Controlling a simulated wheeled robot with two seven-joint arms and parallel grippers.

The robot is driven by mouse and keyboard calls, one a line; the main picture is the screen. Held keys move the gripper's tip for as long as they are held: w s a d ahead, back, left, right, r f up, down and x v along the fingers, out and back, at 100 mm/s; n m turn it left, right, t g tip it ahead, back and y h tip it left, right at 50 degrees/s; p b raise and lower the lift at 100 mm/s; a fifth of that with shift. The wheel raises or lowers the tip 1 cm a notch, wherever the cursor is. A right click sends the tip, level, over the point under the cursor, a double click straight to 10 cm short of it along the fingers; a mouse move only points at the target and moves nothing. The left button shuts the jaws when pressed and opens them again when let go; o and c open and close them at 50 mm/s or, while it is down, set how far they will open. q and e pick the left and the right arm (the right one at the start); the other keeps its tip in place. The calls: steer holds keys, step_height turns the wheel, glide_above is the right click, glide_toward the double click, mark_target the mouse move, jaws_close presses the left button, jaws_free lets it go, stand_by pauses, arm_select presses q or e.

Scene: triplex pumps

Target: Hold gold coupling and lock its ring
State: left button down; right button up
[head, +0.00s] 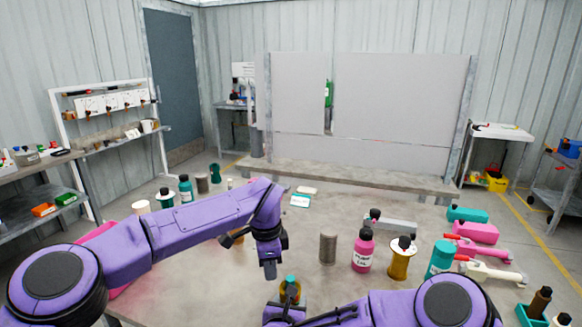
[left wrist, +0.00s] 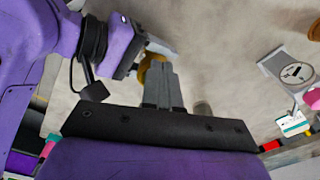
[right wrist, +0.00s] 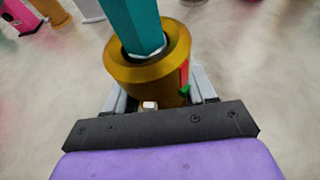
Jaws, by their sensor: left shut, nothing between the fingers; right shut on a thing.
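The gold coupling (head: 289,295) is held low at the front middle of the head view, with a teal piece (head: 291,281) standing in its top. In the right wrist view the coupling (right wrist: 130,76) sits between the fingers of my right gripper (right wrist: 150,98), which is shut on it. The teal piece (right wrist: 136,28) rises from its dark opening. A red mark and a green tab (right wrist: 184,88) show on its side. My left gripper (head: 270,268) is shut and empty, just above and left of the coupling. In the left wrist view the coupling (left wrist: 150,72) is partly hidden behind the shut fingers (left wrist: 163,88).
A grey cylinder (head: 328,246), a pink bottle (head: 364,252), another gold piece (head: 399,262) and a teal bottle (head: 440,259) stand right of the grippers. Pink and white pump-like units (head: 478,231) lie farther right. The table's middle back is mostly clear.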

arm_select(q)
steer(key=shift+r, duration=0.35)
arm_select(e)
steer(key=o, duration=1.4)
